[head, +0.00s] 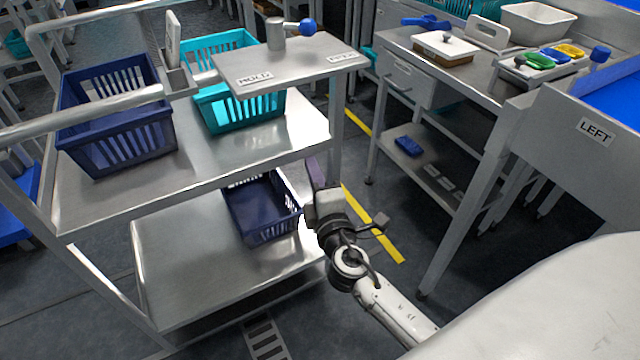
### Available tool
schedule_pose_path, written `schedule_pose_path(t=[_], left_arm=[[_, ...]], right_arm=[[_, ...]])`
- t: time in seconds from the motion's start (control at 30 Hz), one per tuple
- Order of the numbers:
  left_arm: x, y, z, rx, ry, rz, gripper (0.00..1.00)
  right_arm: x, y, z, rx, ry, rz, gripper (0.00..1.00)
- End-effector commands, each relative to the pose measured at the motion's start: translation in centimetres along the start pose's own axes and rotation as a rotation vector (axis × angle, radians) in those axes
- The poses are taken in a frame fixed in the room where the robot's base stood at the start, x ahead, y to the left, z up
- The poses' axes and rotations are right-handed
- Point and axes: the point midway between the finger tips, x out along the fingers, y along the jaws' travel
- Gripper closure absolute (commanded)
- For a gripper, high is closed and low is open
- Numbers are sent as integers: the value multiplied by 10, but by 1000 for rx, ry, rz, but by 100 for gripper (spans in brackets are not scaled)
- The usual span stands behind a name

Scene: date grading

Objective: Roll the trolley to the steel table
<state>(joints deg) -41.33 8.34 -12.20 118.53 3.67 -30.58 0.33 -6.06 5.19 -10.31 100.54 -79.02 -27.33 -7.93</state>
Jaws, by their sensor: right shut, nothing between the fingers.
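The steel trolley (205,160) stands on the left with an upper shelf, a lower shelf and a tubular handle rail (100,115) along its near left side. A steel table (472,78) with a drawer and a lower shelf stands at the upper right, with a gap of floor between it and the trolley. My right gripper (316,174) is shut and empty beside the trolley's right end, near the lower-shelf crate. I cannot tell whether it touches the trolley. My left gripper is not in view.
The trolley carries a navy crate (118,132), a teal crate (215,108), a raised plate labelled MOLD (290,65) and a lower navy crate (262,225). Yellow floor tape (385,240) runs through the gap. A bench marked LEFT (560,130) stands at the right. Trays lie on the table.

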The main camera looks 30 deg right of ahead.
Motion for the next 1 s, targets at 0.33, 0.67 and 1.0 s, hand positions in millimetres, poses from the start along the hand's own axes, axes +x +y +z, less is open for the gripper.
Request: schedule_pose_path(t=[0.33, 0.67, 1.0], left_arm=[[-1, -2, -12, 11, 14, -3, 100], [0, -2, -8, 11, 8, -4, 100], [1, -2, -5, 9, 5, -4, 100]], right_arm=[[15, 0, 36, 0, 1, -1, 100], [16, -1, 39, 2, 1, -1, 100], [24, 0, 41, -1, 21, 2, 100]])
